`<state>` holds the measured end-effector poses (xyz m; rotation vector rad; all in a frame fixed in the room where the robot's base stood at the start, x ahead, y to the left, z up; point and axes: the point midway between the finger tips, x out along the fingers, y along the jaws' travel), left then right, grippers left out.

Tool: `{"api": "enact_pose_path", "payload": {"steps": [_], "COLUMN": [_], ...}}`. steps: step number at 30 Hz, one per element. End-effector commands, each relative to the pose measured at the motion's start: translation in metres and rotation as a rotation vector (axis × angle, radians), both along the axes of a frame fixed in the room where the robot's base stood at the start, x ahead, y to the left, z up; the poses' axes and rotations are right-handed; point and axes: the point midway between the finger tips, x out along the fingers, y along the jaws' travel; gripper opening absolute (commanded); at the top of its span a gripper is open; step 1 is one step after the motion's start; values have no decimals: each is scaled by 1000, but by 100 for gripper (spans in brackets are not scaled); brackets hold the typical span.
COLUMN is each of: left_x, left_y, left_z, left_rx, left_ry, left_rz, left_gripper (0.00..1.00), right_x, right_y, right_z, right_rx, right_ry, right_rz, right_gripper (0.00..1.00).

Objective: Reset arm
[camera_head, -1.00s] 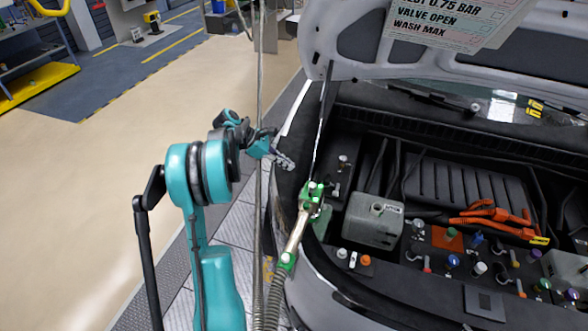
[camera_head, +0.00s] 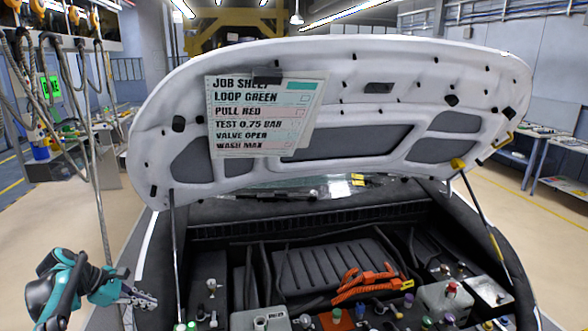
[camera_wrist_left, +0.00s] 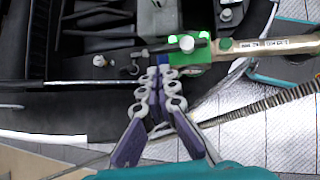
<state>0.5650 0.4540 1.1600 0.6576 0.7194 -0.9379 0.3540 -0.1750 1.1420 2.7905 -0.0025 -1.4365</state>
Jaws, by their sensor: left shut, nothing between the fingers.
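My left gripper (camera_head: 137,298) is at the lower left of the head view, beside the car's left fender. Its linked fingers are together and empty. In the left wrist view the fingers (camera_wrist_left: 160,85) point up towards the engine bay edge, next to a green fitting (camera_wrist_left: 200,52) with a lit green light. A pale handle (camera_wrist_left: 270,44) with printed text runs right from the fitting. A ribbed hose (camera_wrist_left: 250,106) passes below it. The fingertips look close to the fitting, but I cannot tell whether they touch. My right gripper is not in view.
The open hood (camera_head: 350,110) carries a job sheet (camera_head: 265,115). Orange connectors (camera_head: 365,284), a grey reservoir (camera_head: 262,320) and several coloured caps fill the engine bay. A hood strut (camera_head: 173,250) stands near my left gripper. Cables hang at the left; open floor lies right of the car.

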Motion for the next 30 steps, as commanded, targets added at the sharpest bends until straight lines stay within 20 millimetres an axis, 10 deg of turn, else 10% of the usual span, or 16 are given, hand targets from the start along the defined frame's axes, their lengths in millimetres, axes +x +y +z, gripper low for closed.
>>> {"api": "enact_pose_path", "payload": {"steps": [6,15,22,30], "left_x": [-35,-123,-185,-210], "left_y": [-114,-219,-260,-273], "left_z": [-5,-43,-91,-118], "left_rx": [345,817,1146,1320], "left_ry": [-141,-360,-522,-605], "left_rz": [-377,-955,-1377,-1595], "left_gripper": [0,0,0,0], "right_x": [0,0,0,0], "right_y": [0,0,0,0], "right_z": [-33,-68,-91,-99], "right_rx": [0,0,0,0], "right_ry": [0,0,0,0], "right_rz": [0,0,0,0], "right_gripper": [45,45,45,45]}}
